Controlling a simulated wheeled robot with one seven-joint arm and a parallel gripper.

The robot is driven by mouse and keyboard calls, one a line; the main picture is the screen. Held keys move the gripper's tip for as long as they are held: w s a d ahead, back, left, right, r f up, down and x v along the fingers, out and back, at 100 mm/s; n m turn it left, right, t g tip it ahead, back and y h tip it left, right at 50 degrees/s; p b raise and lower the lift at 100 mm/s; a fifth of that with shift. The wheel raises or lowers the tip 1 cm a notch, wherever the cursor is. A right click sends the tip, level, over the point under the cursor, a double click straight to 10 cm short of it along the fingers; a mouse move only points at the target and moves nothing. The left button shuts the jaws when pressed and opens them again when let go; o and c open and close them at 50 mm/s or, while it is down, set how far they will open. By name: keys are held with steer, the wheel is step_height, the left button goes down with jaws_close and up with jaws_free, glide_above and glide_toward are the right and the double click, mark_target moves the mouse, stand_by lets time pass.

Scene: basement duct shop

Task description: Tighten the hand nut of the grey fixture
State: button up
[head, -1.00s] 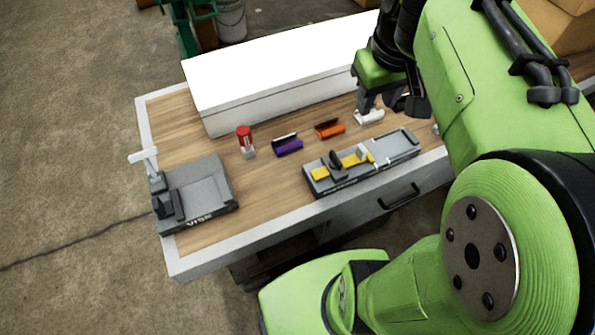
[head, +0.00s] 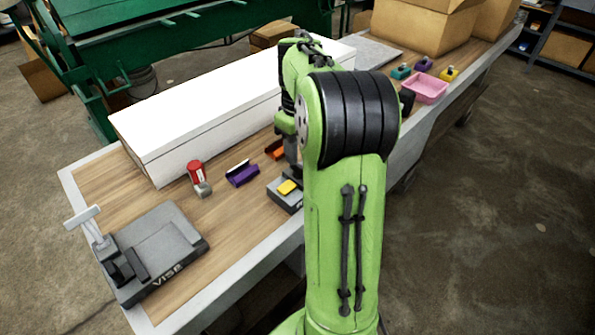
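A long grey fixture (head: 282,199) with a yellow piece (head: 288,187) lies near the front edge of the bench in the head view. Only its left end shows; my arm covers the rest, and I cannot make out a hand nut on it. My gripper (head: 292,158) points down behind my arm, close to the back of the fixture. Its fingertips are hidden, so I cannot tell whether it is open or touches anything.
A grey vise (head: 160,245) stands at the bench's left end. A red-topped object (head: 196,174), a purple piece (head: 242,178) and an orange piece (head: 275,150) lie before a long white box (head: 210,115). A pink tray (head: 427,89) and cardboard boxes (head: 425,25) are at the far right.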

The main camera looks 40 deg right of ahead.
mark_target(299, 165)
step_height(299, 165, down, 4)
steer(key=shift+f+b, duration=0.25)
steer(key=shift+b, duration=0.4)
jaws_close()
